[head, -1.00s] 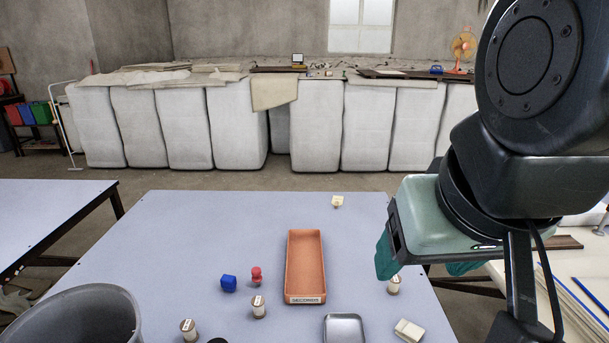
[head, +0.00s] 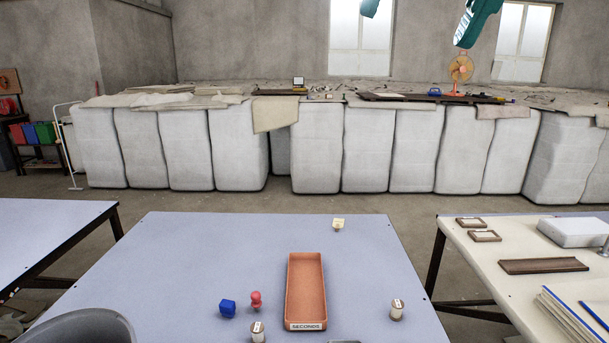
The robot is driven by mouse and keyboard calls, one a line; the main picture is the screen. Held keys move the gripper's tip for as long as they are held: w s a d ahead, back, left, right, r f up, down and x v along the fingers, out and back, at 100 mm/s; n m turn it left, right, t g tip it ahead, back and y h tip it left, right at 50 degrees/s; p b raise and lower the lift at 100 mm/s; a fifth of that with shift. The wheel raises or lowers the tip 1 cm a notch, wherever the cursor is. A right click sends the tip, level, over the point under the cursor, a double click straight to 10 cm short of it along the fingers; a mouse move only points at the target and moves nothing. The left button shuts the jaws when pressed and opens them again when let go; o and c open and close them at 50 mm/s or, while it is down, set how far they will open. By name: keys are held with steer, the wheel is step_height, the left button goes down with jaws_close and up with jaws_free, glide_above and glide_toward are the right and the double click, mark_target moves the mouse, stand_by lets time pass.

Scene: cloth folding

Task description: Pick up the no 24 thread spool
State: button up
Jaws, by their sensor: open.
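Two pale thread spools with white labels stand upright on the blue-grey table (head: 190,265). One spool (head: 397,310) is right of the orange tray; the other spool (head: 257,333) is near the bottom edge, left of the tray. The numbers on their labels are too small to read, so I cannot tell which is no 24. My gripper (head: 415,30) shows only as two teal fingers at the top edge, wide apart and empty. It appears high above the table, away from the spools.
An orange tray (head: 305,287) labelled SECONDS lies mid-table. A grey bin (head: 85,327) fills the bottom left. A side table (head: 465,240) stands right.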

steer(key=w+a+r+m+g+y, duration=0.1)
steer(key=w+a+m+g+y, duration=0.15)
steer(key=w+m+y, duration=1.2)
steer(key=s+f+m+h, duration=0.1)
steer(key=f, duration=2)
steer(key=s+f+h, duration=0.1)
steer(key=f, duration=2.1)
steer(key=a+f+m+h, duration=0.1)
steer(key=f, duration=2)
steer(key=shift+s+f+m+t+h, duration=0.25)
steer(key=shift+s+f+m+t, duration=0.05)
steer(key=shift+s+m+t, duration=0.1)
steer(key=shift+a+f, duration=0.15)
steer(key=shift+f, duration=0.2)
steer(key=x, duration=0.4)
steer(key=shift+w+a+f, duration=0.1)
steer(key=shift+a+f, duration=0.05)
steer(key=shift+a, duration=0.15)
steer(key=x, duration=0.5)
steer(key=shift+a, duration=0.4)
